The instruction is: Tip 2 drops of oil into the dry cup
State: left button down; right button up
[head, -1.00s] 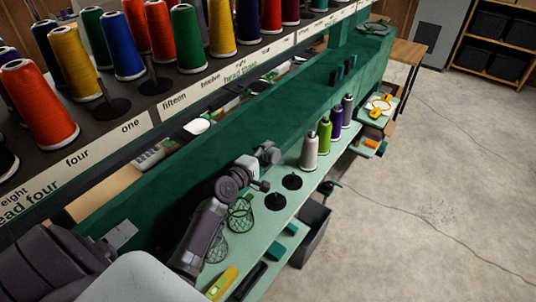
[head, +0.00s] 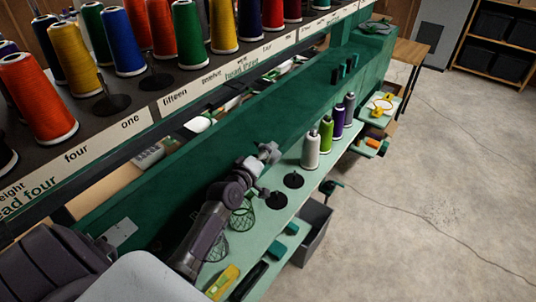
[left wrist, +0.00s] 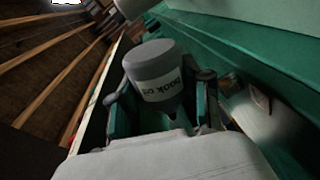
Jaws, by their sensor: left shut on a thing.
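My left arm comes in from the lower left in the head view, over the pale green shelf. My left gripper (head: 262,165) is high on that arm's end, near the green rail. In the left wrist view, the left gripper (left wrist: 160,112) is shut on a grey oil bottle (left wrist: 152,64) with a white label reading "hook oil" upside down. The bottle is tilted, its dark nozzle toward the gripper's side of the picture. In the head view the bottle (head: 270,152) is small. I cannot pick out the dry cup. My right gripper is not in view.
Thread cones (head: 311,149) stand on the shelf right of my left gripper. Black round pads (head: 293,180) and wire mesh baskets (head: 242,217) are close by. A yellow tool (head: 222,282) lies at the shelf's front. Coloured spools (head: 121,45) fill the upper rack. The floor is open.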

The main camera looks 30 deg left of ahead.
pick_arm(q)
jog(key=shift+d+r, duration=0.15)
jog(key=shift+r, duration=0.05)
jog(key=d+r+m+y+p, duration=0.1)
jog(key=d+r+m+p, duration=0.1)
jog(key=d+m+p, duration=0.3)
jog(key=shift+s+d+r+t, duration=0.3)
jog(key=shift+d+r, duration=0.05)
jog(key=shift+d, duration=1.05)
